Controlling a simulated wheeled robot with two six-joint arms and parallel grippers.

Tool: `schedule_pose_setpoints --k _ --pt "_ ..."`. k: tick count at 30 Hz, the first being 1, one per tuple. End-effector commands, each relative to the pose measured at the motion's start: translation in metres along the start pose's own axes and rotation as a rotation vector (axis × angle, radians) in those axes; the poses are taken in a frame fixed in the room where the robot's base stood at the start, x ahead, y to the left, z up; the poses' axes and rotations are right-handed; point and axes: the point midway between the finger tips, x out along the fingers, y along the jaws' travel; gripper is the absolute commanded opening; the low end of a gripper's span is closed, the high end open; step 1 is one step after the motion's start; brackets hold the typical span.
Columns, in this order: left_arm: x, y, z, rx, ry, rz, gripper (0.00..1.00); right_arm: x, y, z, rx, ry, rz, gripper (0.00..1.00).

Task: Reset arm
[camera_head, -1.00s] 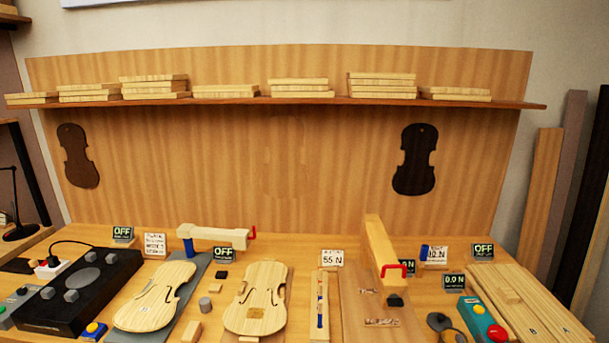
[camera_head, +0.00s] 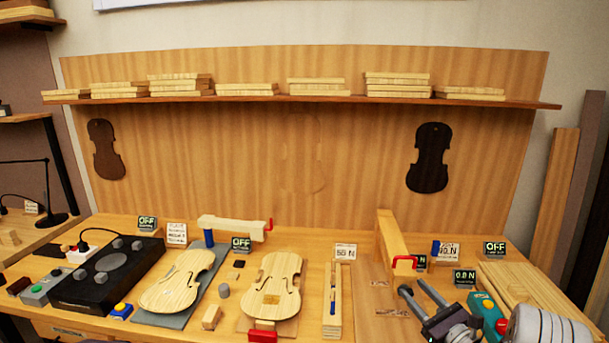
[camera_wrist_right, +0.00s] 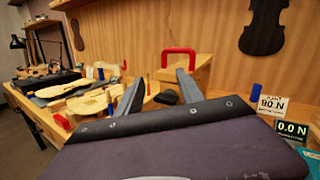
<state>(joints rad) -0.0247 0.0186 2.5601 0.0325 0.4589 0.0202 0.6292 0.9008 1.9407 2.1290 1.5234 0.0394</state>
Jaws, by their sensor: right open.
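My right gripper (camera_head: 414,288) is in the lower right of the head view, with its two dark fingers apart and nothing between them. My grey and white right arm comes in from the bottom right corner. In the right wrist view the open fingers (camera_wrist_right: 160,77) point toward a wooden beam with a red clamp handle (camera_wrist_right: 179,56). The gripper appears above the bench in front of that beam (camera_head: 391,238); the exact gap cannot be told. My left gripper is not in view.
The bench holds two violin plates (camera_head: 177,283) (camera_head: 272,287), a black box with knobs (camera_head: 108,274) and a green and red device (camera_head: 487,314) close to my right gripper. Small signs stand along the back. A shelf (camera_head: 300,99) with wood blanks crosses the back panel.

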Motion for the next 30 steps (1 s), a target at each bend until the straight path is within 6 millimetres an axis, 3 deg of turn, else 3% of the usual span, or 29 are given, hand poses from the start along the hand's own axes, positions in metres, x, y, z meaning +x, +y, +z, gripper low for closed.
schedule_pose_setpoints --k 3,5,7,9,11,13,14,15,16,19,21,24,27,30 --pt "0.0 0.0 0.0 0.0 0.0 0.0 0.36 0.029 0.087 0.046 -0.071 -0.015 0.27 0.45" --pt "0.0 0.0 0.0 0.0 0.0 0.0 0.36 0.031 0.141 0.065 -0.123 -0.007 0.439 0.45" --pt "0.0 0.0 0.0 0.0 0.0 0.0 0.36 0.019 0.204 0.08 -0.204 0.013 0.647 0.45" --pt "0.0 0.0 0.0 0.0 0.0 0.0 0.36 -0.009 0.264 0.088 -0.313 0.044 0.868 0.45" --pt "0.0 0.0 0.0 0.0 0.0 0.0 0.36 -0.046 0.307 0.087 -0.44 0.076 1.068 0.45" --pt "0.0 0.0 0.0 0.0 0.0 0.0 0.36 -0.101 0.341 0.075 -0.643 0.12 1.314 0.45" --pt "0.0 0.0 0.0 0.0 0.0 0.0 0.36 -0.128 0.348 0.066 -0.753 0.14 1.421 0.45" --pt "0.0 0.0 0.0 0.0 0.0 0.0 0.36 -0.161 0.347 0.052 -0.91 0.164 1.553 0.45" --pt "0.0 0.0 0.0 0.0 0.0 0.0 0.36 -0.181 0.341 0.042 -1.028 0.18 1.635 0.45" --pt "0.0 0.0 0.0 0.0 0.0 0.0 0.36 -0.223 0.3 0.009 -1.384 0.222 1.833 0.45" --pt "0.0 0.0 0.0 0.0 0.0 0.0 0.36 -0.236 0.272 -0.008 -1.566 0.235 1.921 0.45" --pt "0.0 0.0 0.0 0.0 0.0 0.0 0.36 -0.237 0.246 -0.023 -1.754 0.218 1.989 0.45" --pt "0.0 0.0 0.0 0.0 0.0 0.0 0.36 -0.225 0.233 -0.026 -1.865 0.212 1.977 0.45" --pt "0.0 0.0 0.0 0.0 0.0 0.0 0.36 -0.222 0.232 -0.026 -1.875 0.217 1.963 0.45"
